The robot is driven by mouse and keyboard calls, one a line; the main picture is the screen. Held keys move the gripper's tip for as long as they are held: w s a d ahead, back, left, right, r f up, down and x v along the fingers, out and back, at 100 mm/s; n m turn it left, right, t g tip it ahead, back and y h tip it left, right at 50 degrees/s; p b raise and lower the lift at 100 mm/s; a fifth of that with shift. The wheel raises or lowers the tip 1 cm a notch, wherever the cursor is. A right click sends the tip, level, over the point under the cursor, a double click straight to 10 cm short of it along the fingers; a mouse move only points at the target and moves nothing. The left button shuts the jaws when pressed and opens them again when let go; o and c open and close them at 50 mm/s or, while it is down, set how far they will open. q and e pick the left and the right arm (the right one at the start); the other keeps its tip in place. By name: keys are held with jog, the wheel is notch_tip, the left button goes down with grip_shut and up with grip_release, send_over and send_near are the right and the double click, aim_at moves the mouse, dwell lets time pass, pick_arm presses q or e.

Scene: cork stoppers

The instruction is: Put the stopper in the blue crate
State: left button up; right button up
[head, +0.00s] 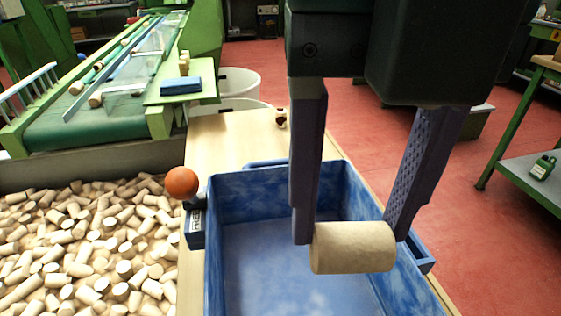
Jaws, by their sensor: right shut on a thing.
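The cork stopper (352,248) is a tan cylinder lying sideways between the two fingers of my right gripper (350,238), which is shut on its ends. It appears over the blue crate (250,183); its exact height above the crate floor is hard to tell. The crate is open-topped with mottled blue walls and stands on a light wooden table. The part of its floor that shows is bare; the stopper and my gripper hide part of its right side. My left gripper is not in view.
A bin of many loose corks (90,245) lies at the left. An orange ball (181,182) on a dark fixture stands at the crate's left edge. A small cork piece (281,117) is on the table behind the crate. A green conveyor machine (90,128) stands at the back left.

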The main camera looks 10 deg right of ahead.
jog(key=f+b, duration=0.1)
jog(key=f, duration=0.6)
jog(key=f+b, duration=0.2)
jog(key=f, duration=0.5)
jog(key=shift+s+a+f, duration=0.15)
jog(key=shift+s+f, duration=0.05)
jog(key=shift+f, duration=0.15)
jog(key=shift+f+b, duration=0.75)
jog(key=shift+f, duration=1.55)
jog(key=shift+f, duration=0.15)
jog(key=o, duration=1.3)
jog(key=shift+r+p, duration=1.55)
jog(key=shift+r, duration=4.65)
